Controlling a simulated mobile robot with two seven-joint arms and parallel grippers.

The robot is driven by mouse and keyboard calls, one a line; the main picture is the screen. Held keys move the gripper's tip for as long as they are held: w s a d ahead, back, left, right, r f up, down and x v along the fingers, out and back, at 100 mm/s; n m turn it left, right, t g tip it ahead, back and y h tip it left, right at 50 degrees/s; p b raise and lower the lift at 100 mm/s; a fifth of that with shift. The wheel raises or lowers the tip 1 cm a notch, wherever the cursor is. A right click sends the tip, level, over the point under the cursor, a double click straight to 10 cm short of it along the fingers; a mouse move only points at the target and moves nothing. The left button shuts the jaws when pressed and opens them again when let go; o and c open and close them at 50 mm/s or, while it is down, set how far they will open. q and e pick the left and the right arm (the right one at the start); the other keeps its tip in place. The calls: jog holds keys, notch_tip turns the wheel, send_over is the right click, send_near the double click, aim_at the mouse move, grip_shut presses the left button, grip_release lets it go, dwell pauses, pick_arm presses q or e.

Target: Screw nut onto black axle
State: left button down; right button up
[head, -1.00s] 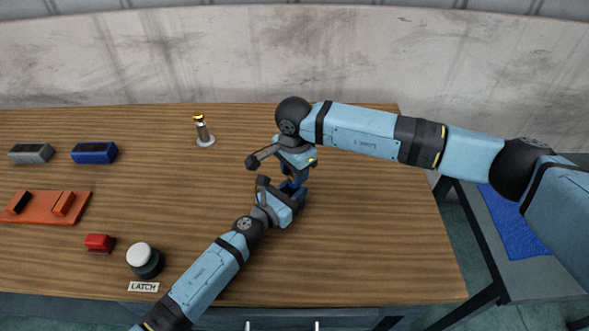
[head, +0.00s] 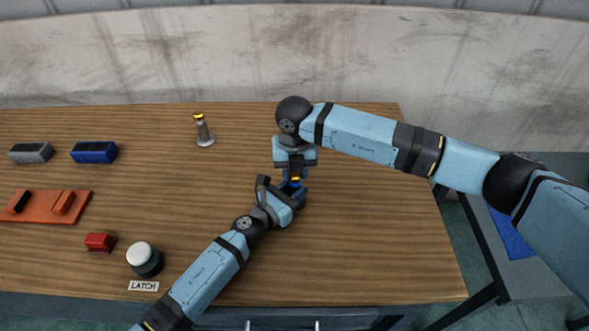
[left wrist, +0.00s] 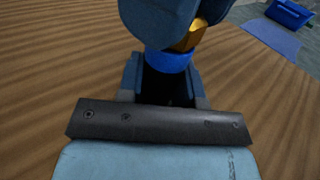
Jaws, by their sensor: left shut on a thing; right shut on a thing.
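A gold nut (left wrist: 190,38) is in my right gripper (head: 295,174), which points down from above and is shut on it. The nut shows as a small yellow spot in the head view (head: 295,181). Just under it is a blue round part (left wrist: 168,61), at the jaws of my left gripper (head: 289,193), which is shut on it. A dark area lies between the left fingers below the blue part; I cannot tell whether it is the black axle. The nut looks to be at the top of the blue part; the fingers hide whether the threads are engaged.
A grey post with a yellow top (head: 204,131) stands at the back. On the left are a grey block (head: 30,153), a blue block (head: 94,152), an orange tray (head: 45,218), a red block (head: 100,242) and a white-topped button (head: 143,259) by a LATCH label (head: 143,286). The table's right part is clear.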

jog(key=m, duration=1.7)
jog(key=shift+m, duration=0.4)
jog(key=m, duration=0.3)
jog(key=shift+m, duration=0.3)
jog(key=shift+s+a+m, duration=0.15)
jog(key=shift+a+m, duration=0.15)
jog(key=shift+m, duration=0.5)
jog(key=shift+a+r+m, duration=0.35)
jog(key=shift+a+m, duration=0.1)
jog(key=shift+m, duration=0.35)
jog(key=shift+d+f+m, duration=0.1)
jog(key=shift+d+m, duration=0.2)
jog(key=shift+m, duration=0.4)
jog(key=shift+d+f, duration=0.2)
jog(key=shift+d, duration=0.2)
